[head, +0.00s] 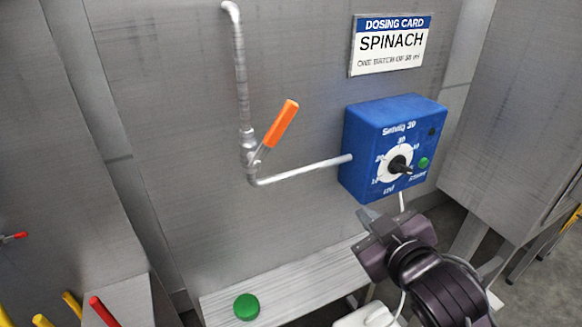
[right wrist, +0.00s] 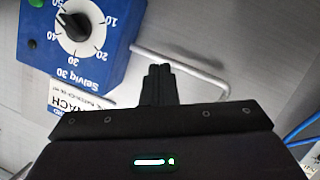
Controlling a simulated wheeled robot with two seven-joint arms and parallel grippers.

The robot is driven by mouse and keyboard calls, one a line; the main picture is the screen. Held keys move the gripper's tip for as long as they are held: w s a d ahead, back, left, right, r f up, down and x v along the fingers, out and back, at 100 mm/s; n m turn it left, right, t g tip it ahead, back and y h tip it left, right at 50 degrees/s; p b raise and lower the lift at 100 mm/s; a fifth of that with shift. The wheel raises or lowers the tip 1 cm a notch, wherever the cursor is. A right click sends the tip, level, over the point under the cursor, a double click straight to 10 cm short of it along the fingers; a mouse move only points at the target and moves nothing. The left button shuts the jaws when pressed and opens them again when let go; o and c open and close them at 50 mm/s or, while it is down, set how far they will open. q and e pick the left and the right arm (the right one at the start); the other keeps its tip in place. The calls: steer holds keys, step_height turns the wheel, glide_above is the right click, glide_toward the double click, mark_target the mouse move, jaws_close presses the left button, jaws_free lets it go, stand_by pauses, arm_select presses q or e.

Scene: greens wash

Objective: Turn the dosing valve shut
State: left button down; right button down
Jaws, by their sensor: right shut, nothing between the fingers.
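The dosing valve on the grey wall pipe has an orange lever handle (head: 280,124), tilted up and to the right from the valve body (head: 250,152). The pipe (head: 305,171) runs right from it into a blue dosing box (head: 389,145) with a black knob on a white dial. The box also shows upside down in the right wrist view (right wrist: 98,62). My right gripper (head: 370,235) is below the box, apart from the lever; in the right wrist view its fingers (right wrist: 158,72) are together with nothing between them. My left gripper is not seen.
A dosing card (head: 391,44) reading SPINACH hangs above the box. A green round disc (head: 246,307) lies on the grey ledge (head: 300,285) below. Red and yellow handles (head: 103,311) stand at the lower left. The wall around the lever is clear.

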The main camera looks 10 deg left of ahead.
mark_target(281, 124)
steer(key=s+a+r+n+y, duration=0.3)
steer(key=a+r+n+y, duration=0.25)
steer(key=r, duration=0.25)
steer(key=s+a+r+n+y, duration=0.2)
steer(key=a+r+n+y, duration=0.3)
steer(key=r, duration=0.3)
steer(key=shift+n+g+h, duration=0.35)
steer(key=shift+n+g, duration=0.05)
steer(key=shift+n, duration=0.05)
steer(key=w+a+p, duration=0.1)
steer(key=w, duration=0.1)
steer(key=w+a+p, duration=0.2)
steer(key=w, duration=0.1)
steer(key=w+a+p, duration=0.2)
steer(key=shift+w, duration=0.2)
steer(key=shift+w+d+f, duration=0.1)
steer(key=shift+d+f, duration=0.15)
steer(key=shift+d, duration=0.05)
steer(key=shift+a, duration=0.1)
steer(key=shift+a, duration=0.1)
steer(key=shift+f, duration=0.1)
